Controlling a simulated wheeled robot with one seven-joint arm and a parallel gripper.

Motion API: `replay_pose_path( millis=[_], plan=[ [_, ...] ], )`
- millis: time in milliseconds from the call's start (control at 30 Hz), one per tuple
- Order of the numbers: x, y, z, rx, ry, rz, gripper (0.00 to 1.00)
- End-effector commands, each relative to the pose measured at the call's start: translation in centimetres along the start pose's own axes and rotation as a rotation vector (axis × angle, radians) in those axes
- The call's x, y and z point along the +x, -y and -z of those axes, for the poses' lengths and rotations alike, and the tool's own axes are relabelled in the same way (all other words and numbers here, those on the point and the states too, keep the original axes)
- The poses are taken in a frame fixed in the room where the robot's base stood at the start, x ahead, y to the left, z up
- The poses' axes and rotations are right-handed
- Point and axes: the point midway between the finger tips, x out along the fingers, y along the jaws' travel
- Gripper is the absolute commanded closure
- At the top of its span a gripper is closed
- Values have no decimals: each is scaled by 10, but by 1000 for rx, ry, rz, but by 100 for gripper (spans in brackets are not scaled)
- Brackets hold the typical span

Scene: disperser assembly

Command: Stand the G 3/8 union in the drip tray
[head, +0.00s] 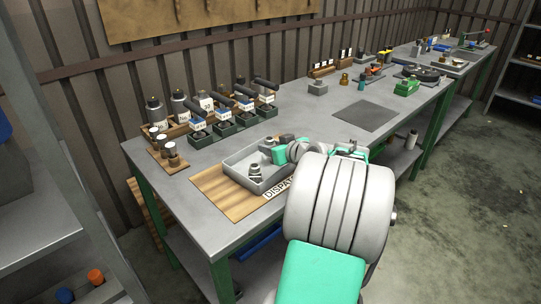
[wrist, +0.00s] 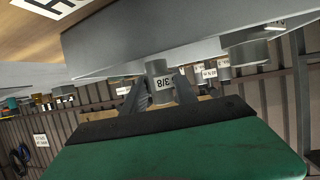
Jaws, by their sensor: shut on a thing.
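The drip tray (head: 241,179) is a shallow grey tray on the bench; its grey side also fills the upper part of the wrist view (wrist: 120,40). My gripper (wrist: 158,88) is shut on the G 3/8 union (wrist: 160,70), a grey cylinder whose label reads "3/8" upside down in that view. In the head view my gripper (head: 277,152) is at the tray's far right part, and the held union (head: 267,146) shows small there. I cannot tell whether the union touches the tray floor.
The tray rests on a wooden board (head: 212,189) marked "DISPATCH". Several dark-handled holders (head: 222,118) and bottles stand at the back left. A dark mat (head: 365,115) lies clear to the right.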

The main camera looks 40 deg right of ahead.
Motion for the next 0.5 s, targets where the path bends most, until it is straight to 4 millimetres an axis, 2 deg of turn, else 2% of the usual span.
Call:
replay_pose_path(
  millis=[33, 133, 500],
  plan=[
    [4, 1, -10, 5, 2, 1, 100],
    [9, 1, -25, 4, 2, 1, 100],
    [11, 1, -30, 2, 0, 0, 100]
  ],
)
